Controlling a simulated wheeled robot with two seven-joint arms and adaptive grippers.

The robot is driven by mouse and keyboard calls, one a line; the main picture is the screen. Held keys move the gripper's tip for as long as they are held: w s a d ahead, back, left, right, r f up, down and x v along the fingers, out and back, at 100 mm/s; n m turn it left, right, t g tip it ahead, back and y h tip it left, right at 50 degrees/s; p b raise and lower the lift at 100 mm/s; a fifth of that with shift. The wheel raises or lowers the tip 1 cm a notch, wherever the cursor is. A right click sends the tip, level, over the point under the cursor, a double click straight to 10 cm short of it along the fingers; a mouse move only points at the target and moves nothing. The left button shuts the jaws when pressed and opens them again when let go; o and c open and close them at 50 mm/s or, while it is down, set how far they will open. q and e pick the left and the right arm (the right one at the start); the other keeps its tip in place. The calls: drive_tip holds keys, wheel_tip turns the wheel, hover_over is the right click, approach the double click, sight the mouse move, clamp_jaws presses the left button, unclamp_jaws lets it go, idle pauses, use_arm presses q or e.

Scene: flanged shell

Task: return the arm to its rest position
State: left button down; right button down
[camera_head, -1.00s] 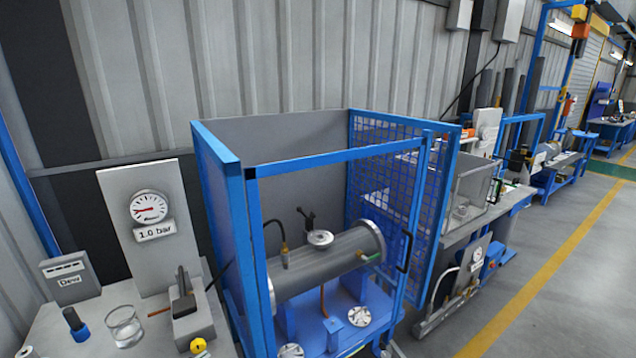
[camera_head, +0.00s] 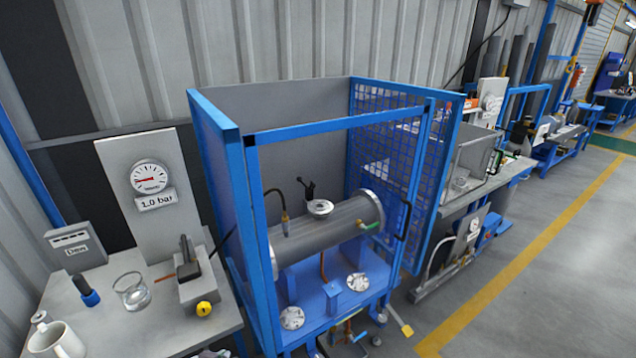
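Neither of my grippers can be made out in the head view, and no arm of mine clearly shows. The flanged shell (camera_head: 335,228) is a grey horizontal cylinder with a flange at its ends. It lies on blue supports inside a blue-framed cage (camera_head: 247,190). A round top fitting (camera_head: 319,208) with a black handle sits on the shell. A dark hose joins it at the left and a green-tipped fitting (camera_head: 368,226) is at the right. Two round metal discs (camera_head: 357,282) (camera_head: 292,318) lie on the blue base below.
A grey bench (camera_head: 130,325) at left holds a gauge board (camera_head: 150,178) reading 1.0 bar, a glass (camera_head: 132,292), a white mug (camera_head: 55,340) and a block with a yellow knob (camera_head: 204,309). More benches stand at right. Open floor (camera_head: 540,290) with a yellow line lies at right.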

use_arm(q)
drive_tip(key=shift+s+d+r+n+g, duration=0.25)
drive_tip(key=shift+s+d+r+g, duration=0.65)
drive_tip(key=shift+s, duration=1.5)
drive_tip(key=shift+s+d+r+n+g, duration=0.3)
drive_tip(key=shift+s+g, duration=1)
drive_tip(key=shift+s, duration=1.1)
wheel_tip(320, 180, down, 33)
drive_tip(key=s+g, duration=0.1)
drive_tip(key=s, duration=0.2)
drive_tip(key=s+a+f, duration=0.2)
drive_tip(key=s+f, duration=0.7)
drive_tip(key=s, duration=0.2)
drive_tip(key=s+a+f+g, duration=0.1)
drive_tip(key=s+a+f, duration=0.1)
drive_tip(key=s+f, duration=0.8)
drive_tip(key=shift+s+f+g, duration=0.2)
drive_tip(key=shift+s+g, duration=0.1)
drive_tip(key=shift+s, duration=0.2)
drive_tip(key=shift+m, duration=0.25)
